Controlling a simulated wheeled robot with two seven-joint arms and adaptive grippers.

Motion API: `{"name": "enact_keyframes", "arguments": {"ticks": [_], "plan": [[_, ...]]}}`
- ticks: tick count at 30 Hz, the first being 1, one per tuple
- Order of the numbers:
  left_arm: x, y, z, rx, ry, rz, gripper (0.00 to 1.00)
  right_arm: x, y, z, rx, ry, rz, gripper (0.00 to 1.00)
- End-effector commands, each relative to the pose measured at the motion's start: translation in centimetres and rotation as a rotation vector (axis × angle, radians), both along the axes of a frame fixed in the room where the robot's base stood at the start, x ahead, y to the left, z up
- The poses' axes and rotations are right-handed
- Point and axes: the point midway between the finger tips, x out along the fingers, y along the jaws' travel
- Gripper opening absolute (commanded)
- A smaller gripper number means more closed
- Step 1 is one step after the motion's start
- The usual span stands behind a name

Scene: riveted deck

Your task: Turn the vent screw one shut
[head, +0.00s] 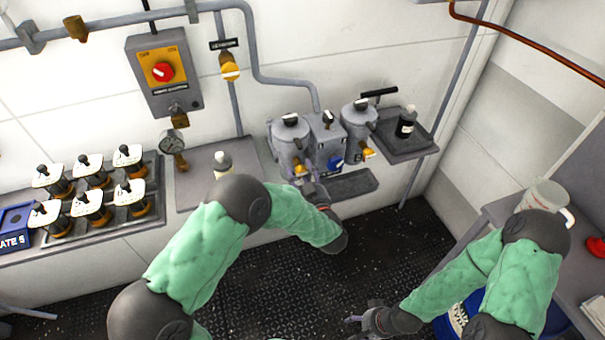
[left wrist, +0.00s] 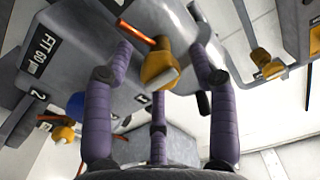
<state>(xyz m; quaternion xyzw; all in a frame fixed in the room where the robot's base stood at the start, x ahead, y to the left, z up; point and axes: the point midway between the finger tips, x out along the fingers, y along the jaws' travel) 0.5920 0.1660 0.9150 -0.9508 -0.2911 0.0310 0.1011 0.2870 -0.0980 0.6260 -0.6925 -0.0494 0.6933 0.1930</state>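Two grey filter pots stand on the wall unit in the head view, the left pot (head: 290,140) and the right pot (head: 359,120). A yellow vent screw (head: 306,165) shows low on the left pot, another (head: 368,153) on the right. My left gripper (head: 304,184) is just below the left one. In the left wrist view, its purple fingers (left wrist: 160,85) stand spread around a yellow knob (left wrist: 158,68) with an orange rod, with gaps on both sides. I cannot read that knob's number. My right gripper (head: 366,318) is low over the deck, empty, fingers apart.
A blue knob (head: 336,162) sits between the pots. A dark bottle (head: 406,122) stands on the right shelf, a pale-capped one (head: 222,163) on the left ledge. A gauge (head: 172,142) and a red-knobbed switch box (head: 163,72) are on the wall. The deck (head: 400,235) is open.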

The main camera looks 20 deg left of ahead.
Motion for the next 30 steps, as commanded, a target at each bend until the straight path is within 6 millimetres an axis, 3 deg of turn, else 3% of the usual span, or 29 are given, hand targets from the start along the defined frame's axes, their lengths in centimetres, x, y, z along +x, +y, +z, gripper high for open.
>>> {"name": "enact_keyframes", "arguments": {"ticks": [8, 21, 30], "plan": [[-0.7, -0.6, 0.0, 0.000, 0.000, -0.002, 0.58, 0.0, 0.0, 0.0, 0.000, 0.000, 0.000, 0.66], [-7.3, -5.1, 0.1, 0.001, -0.001, -0.004, 0.58, 0.0, 0.0, 0.0, 0.000, 0.000, 0.000, 0.66], [-9.8, -6.7, 0.0, 0.000, -0.001, -0.001, 0.58, 0.0, 0.0, 0.0, 0.000, 0.000, 0.000, 0.66]]}}
